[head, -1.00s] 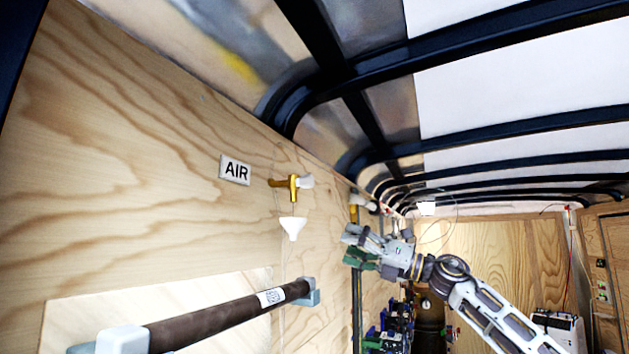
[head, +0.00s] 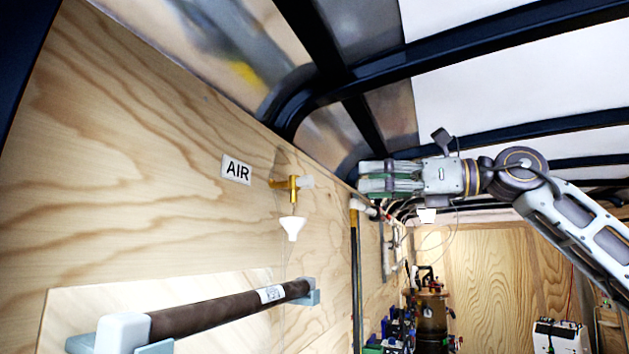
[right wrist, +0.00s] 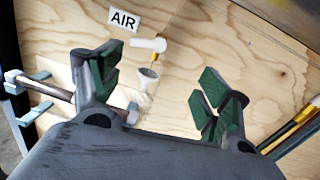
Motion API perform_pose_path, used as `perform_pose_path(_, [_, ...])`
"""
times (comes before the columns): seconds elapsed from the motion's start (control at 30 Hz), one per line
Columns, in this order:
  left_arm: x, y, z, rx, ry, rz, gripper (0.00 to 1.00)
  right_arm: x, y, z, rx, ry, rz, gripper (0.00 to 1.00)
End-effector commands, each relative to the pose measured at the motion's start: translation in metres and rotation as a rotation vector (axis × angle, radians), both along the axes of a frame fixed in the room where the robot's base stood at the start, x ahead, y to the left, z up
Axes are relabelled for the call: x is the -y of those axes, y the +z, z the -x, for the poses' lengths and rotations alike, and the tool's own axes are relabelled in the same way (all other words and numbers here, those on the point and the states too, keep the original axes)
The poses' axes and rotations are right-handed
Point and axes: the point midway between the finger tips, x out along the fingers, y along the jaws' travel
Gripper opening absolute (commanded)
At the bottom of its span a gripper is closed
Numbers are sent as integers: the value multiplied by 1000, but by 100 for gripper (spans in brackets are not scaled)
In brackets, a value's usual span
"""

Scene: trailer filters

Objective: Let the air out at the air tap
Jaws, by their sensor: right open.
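My left gripper is not in view.
A dark roller bar (head: 215,315) on grey brackets is fixed to the wall below the tap. Black roof ribs (head: 470,57) pass overhead. The space before the tap is clear.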

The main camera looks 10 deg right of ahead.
Motion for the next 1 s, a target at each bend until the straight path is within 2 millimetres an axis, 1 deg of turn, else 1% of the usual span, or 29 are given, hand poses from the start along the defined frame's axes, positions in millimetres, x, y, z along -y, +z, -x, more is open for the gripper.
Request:
perform_pose_path(0.03, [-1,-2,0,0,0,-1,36,1,4,11,28,-13,26,77])
perform_pose_path(0.1, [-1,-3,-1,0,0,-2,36,3,6,22,56,-31,58,77])
perform_pose_path(0.2, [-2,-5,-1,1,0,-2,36,4,9,36,91,-51,96,77])
perform_pose_path(0.33, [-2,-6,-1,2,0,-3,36,7,12,46,116,-69,125,77])
perform_pose_path(0.5, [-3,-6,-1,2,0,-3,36,7,12,49,125,-75,136,77])
perform_pose_path(0.8, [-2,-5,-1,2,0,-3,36,7,12,49,125,-75,135,77])
perform_pose_path(1.0, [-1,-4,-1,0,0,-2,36,0,13,44,124,-74,135,77])
